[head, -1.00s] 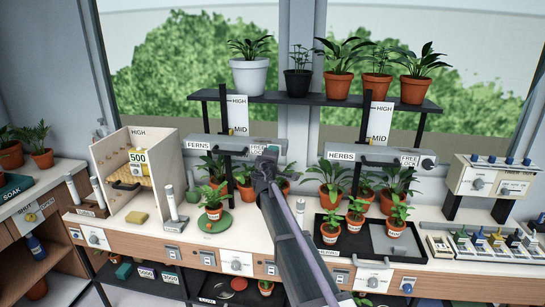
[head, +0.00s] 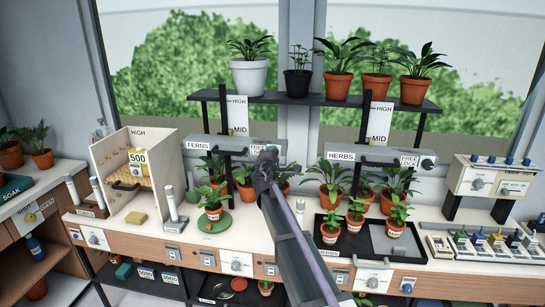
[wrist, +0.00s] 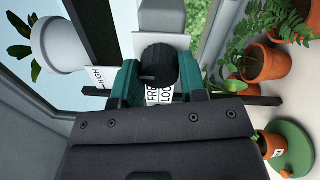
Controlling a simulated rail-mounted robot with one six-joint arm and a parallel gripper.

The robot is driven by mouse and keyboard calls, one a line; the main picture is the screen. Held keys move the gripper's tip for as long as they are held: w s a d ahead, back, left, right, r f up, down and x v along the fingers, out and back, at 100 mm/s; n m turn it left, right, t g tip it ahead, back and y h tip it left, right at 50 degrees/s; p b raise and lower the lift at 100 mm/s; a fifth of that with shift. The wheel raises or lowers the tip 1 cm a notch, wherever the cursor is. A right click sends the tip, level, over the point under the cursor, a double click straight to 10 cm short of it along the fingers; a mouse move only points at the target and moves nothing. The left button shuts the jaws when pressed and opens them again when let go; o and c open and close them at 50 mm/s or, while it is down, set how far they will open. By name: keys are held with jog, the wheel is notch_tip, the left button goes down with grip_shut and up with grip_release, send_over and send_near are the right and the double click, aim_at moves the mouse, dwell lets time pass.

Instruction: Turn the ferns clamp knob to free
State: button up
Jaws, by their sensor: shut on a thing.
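The ferns clamp unit is a grey bar with a FERNS label (head: 198,145) at its left end, under the upper shelf. In the wrist view its black round knob (wrist: 158,66) sits between the two green fingers of my gripper (wrist: 158,78), which are shut on it. A partly covered label (wrist: 160,97) with FREE and LOCK wording shows just below the knob. In the head view my gripper (head: 266,160) is at the right end of the ferns bar and hides the knob. The knob's pointer setting cannot be read clearly.
The herbs clamp bar (head: 375,156) is to the right, with its own knob (head: 428,163). Potted plants stand on the upper shelf (head: 320,101) and under both bars. A plant on a green turntable (head: 213,224) stands left of my arm.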

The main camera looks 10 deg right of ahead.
jog(key=o, duration=0.9)
jog(key=v, duration=1)
jog(key=shift+s+a+b, duration=0.1)
jog(key=shift+s+b, duration=0.2)
jog(key=shift+s, duration=0.1)
